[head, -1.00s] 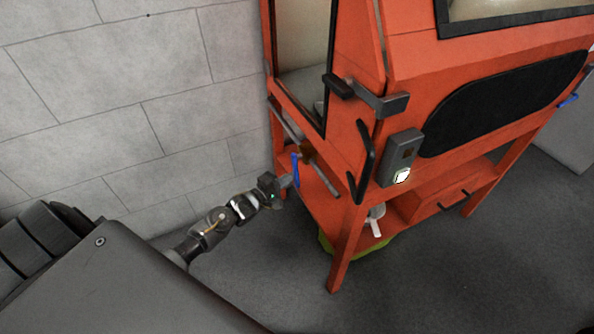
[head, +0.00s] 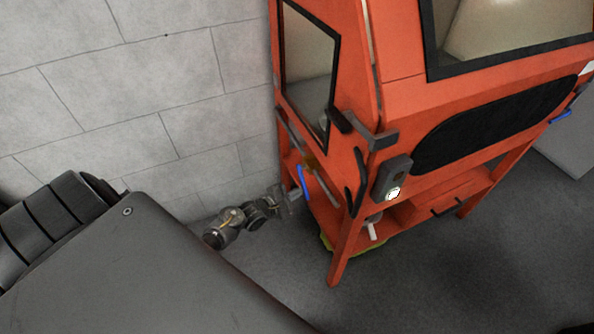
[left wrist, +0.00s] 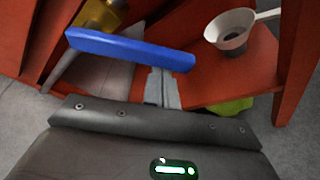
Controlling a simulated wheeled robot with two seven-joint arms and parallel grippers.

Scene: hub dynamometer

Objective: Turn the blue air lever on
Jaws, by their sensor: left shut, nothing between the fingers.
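The blue air lever (head: 303,182) is on the left end of the orange cabinet, below its side window. In the left wrist view the lever (left wrist: 125,50) is a long blue bar lying nearly level across the picture. A brass-coloured fitting (left wrist: 100,15) shows behind its left end. My left gripper (head: 296,194) is beside the lever in the head view. In the left wrist view its shut fingers (left wrist: 160,80) reach up to the lever's lower edge, right of its middle, with nothing between them. I cannot tell whether they touch it. My right gripper is not in view.
The orange cabinet (head: 400,95) stands on legs near a grey block wall (head: 130,90). A white pan-like cup with a handle (left wrist: 232,30) sits on its lower shelf. A grey switch box (head: 391,178) is on the corner. Another blue handle (head: 562,117) is at far right.

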